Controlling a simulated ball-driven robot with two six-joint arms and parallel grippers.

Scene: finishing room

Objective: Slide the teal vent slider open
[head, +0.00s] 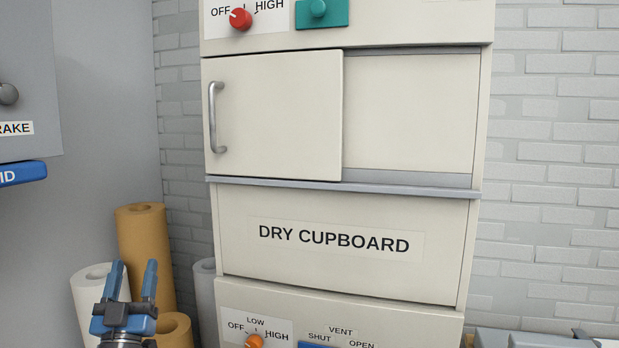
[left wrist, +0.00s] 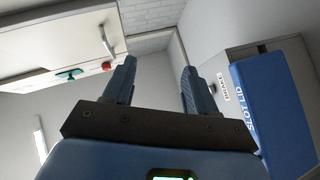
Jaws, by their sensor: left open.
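The teal vent slider (head: 307,14) is at the top edge of the head view, on the upper panel of a cream cabinet, with a round teal knob (head: 318,8). Any label above it is cut off. It also shows small in the left wrist view (left wrist: 68,74), beside the red dial. My left gripper (head: 133,272) is open and empty, low at the left of the head view, well below and left of the slider. Its two blue fingers also stand apart in the left wrist view (left wrist: 158,68). My right gripper is not in view.
A red dial (head: 240,18) sits left of the slider. Below are a sliding door with a handle (head: 215,117), a DRY CUPBOARD panel (head: 335,272), an orange dial (head: 254,341) and a blue strip (head: 318,345) under a VENT label. Rolls (head: 143,240) stand near my left gripper.

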